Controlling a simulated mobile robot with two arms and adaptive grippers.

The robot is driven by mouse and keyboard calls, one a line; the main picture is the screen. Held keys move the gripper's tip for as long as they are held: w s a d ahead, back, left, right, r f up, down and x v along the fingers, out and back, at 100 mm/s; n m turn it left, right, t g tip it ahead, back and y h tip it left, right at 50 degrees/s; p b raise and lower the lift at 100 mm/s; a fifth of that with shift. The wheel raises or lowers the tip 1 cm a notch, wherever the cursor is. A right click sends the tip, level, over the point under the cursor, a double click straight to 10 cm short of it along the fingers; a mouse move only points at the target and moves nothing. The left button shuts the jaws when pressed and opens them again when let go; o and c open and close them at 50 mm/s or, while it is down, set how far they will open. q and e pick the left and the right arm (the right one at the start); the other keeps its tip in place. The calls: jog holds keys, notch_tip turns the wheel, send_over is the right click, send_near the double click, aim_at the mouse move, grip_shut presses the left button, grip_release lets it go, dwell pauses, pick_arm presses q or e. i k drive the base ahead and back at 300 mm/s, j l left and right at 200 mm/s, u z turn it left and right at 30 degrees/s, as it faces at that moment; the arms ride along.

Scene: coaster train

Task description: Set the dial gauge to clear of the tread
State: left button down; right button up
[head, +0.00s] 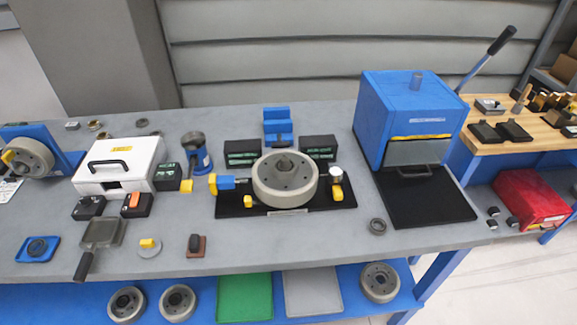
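A grey wheel (268,198) lies flat on a black plate (310,203) in the middle of the bench, with a dark hub at its centre. At its right stands a small upright piece with a pale round top and a yellow part (337,182), which looks like the dial gauge; its face and tip are too small to read. It appears close to the wheel's rim, and I cannot tell whether it touches the tread. At the wheel's left is a blue and yellow piece (228,183). Neither of my grippers is in view.
A blue press (395,110) with a lever stands at right, its black mat (445,206) in front. A white box (135,178), a blue post (197,155) and dark boxes (318,148) surround the plate.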

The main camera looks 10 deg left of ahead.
aim_at(334, 182)
jog(key=i+l+u, duration=0.4)
jog(key=l, duration=0.25)
jog(key=l+u, duration=0.2)
jog(key=l, duration=0.15)
jog(key=i+l+u, duration=0.25)
jog(key=l+u, duration=0.2)
jog(key=l, duration=0.3)
jog(key=k+l, duration=0.35)
jog(key=k, duration=0.15)
jog(key=k+l+u, duration=0.15)
jog(key=k+l, duration=0.15)
jog(key=k, duration=0.15)
jog(key=i+l, duration=0.3)
jog(key=i, duration=0.15)
